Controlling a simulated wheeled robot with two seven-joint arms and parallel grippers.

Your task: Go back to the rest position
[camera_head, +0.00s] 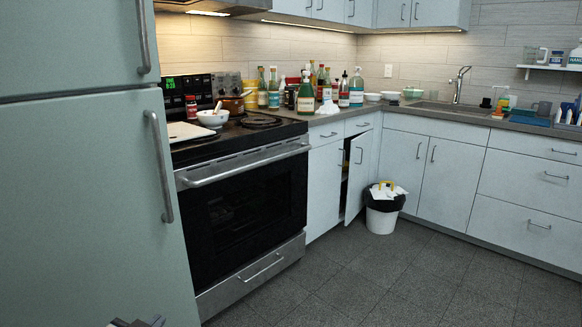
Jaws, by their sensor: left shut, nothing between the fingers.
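Only a small tip of my left gripper (137,322) shows at the bottom edge of the head view, in front of the fridge's lower part. It is shut and holds nothing that I can see. The rest of my left arm is below the frame. My right gripper and right arm are not in view.
A pale green fridge (85,200) stands close at the left. The stove (245,205) beside it carries a white bowl (212,119). One lower cabinet door (358,178) is ajar near a white bin (381,220). The grey floor (350,275) is clear.

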